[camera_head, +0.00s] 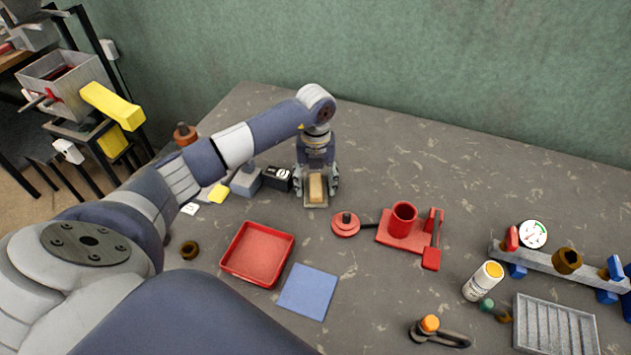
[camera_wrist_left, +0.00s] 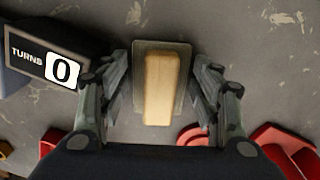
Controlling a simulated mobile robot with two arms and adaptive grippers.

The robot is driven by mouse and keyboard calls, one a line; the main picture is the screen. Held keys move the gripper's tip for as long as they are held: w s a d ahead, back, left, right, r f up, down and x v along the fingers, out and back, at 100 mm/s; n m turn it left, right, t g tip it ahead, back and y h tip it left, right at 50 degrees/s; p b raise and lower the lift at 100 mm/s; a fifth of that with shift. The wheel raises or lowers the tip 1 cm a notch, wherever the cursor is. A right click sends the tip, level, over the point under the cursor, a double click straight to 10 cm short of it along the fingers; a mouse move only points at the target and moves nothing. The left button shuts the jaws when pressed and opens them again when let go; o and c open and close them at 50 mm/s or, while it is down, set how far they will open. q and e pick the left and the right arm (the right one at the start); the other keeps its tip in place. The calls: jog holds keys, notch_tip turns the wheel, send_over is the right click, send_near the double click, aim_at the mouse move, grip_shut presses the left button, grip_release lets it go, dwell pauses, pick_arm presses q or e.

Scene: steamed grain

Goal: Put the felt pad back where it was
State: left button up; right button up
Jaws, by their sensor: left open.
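A tan, upright-looking block (camera_head: 316,188), which I take to be the felt pad, sits on a small grey-olive plate (camera_head: 315,206). In the left wrist view the tan block (camera_wrist_left: 160,88) lies on the plate (camera_wrist_left: 187,60), in the middle of the view. My left gripper (camera_head: 316,191) is open over it, with one finger on each side. In the left wrist view my left gripper (camera_wrist_left: 160,118) shows gaps between both fingers and the block. A flat blue square (camera_head: 308,291) lies at the front. My right gripper is not in view.
A black box reading "TURNS 0" (camera_wrist_left: 45,60) stands close left of the gripper. A red tray (camera_head: 257,253) is in front. A red stand with a cup (camera_head: 403,221) and a round red lid (camera_head: 345,225) are right. The table behind the gripper is clear.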

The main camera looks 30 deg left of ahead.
aim_at(315, 181)
pick_arm(q)
jog(key=shift+r, duration=0.45)
notch_tip(315, 181, up, 12)
jog(key=b, duration=0.2)
jog(key=shift+f+b, duration=0.25)
jog(key=shift+b, duration=0.05)
jog(key=shift+f, duration=0.1)
